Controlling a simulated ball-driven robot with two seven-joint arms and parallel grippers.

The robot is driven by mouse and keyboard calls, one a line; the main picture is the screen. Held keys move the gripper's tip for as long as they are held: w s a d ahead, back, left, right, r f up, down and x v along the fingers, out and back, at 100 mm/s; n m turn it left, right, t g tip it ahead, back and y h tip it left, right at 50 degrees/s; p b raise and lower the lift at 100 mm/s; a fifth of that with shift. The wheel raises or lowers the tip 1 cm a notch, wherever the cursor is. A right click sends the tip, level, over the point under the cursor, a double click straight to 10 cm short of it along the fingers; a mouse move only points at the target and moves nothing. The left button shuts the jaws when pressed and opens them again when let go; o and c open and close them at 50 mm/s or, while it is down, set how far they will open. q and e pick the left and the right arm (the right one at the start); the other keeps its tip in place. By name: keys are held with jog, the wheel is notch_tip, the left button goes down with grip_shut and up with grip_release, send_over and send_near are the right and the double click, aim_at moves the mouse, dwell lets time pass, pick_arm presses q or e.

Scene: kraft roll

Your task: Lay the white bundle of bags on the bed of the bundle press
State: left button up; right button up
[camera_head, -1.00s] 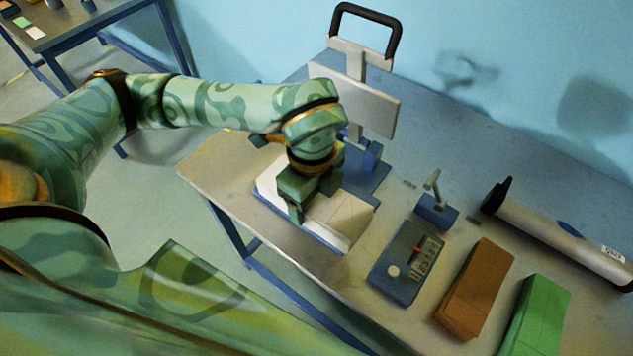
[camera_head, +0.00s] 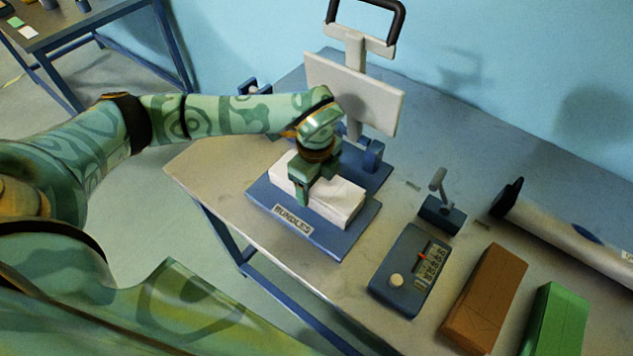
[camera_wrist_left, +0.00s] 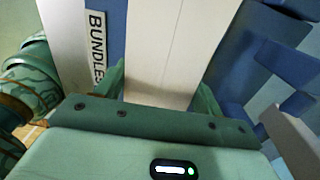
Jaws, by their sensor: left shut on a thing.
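The white bundle of bags (camera_head: 345,204) is between the fingers of my left gripper (camera_head: 314,190), which is shut on it. The bundle lies level over the blue bed (camera_head: 342,241) of the bundle press, within its edges; whether it touches the bed or hangs just above is hard to tell. The bed's front carries a "BUNDLES" label (camera_head: 293,220). The press's pale upright plate (camera_head: 350,92) and black handle (camera_head: 398,22) rise behind. In the left wrist view the bundle (camera_wrist_left: 175,45) runs between the fingers, beside the label (camera_wrist_left: 96,48). My right gripper is out of view.
To the right on the table stand a blue device with a dial (camera_head: 410,270), a small blue stand with a lever (camera_head: 440,207), a brown bundle (camera_head: 485,298), a green bundle (camera_head: 548,318) and a long grey roller (camera_head: 570,235). Clear tabletop lies left of the bed.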

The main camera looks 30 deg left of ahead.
pick_arm(q)
jog(key=o, duration=1.2)
jog(key=shift+c, duration=0.2)
notch_tip(320, 180, up, 12)
jog(key=p, duration=0.3)
jog(key=shift+r, duration=0.15)
